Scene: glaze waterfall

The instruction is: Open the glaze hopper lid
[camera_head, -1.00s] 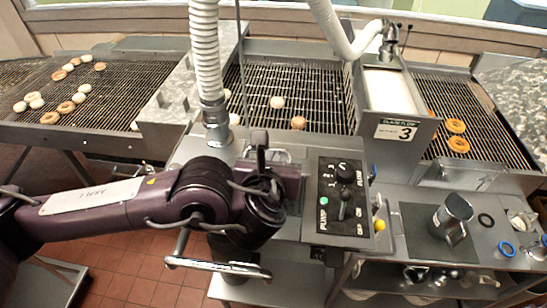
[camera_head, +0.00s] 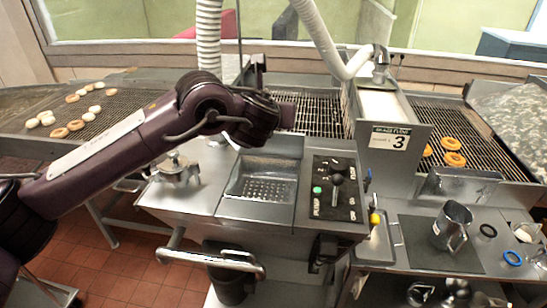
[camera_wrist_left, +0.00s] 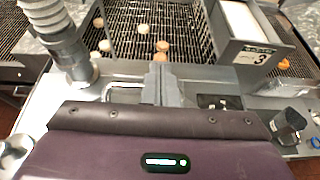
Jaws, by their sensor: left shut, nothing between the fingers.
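The glaze hopper (camera_head: 210,200) is a grey metal box in the middle of the head view. A recess with a perforated metal floor (camera_head: 268,187) shows in its top. A flat metal panel (camera_head: 275,147) stands along the back of the recess; I cannot tell whether it is the lid. My left gripper shows in the wrist view (camera_wrist_left: 160,82), shut and empty, with its fingers pointing toward the conveyor. In the head view its fingertips are hidden behind my dark purple wrist, which is above the back of the hopper. My right gripper is not in view.
A control panel (camera_head: 337,188) with a black lever is right of the recess. A white hose (camera_head: 207,40) hangs behind my arm. A metal bar handle (camera_head: 210,258) crosses the hopper's front. A metal pitcher (camera_head: 452,225) stands on the right counter. Doughnuts (camera_head: 453,158) lie on the conveyors.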

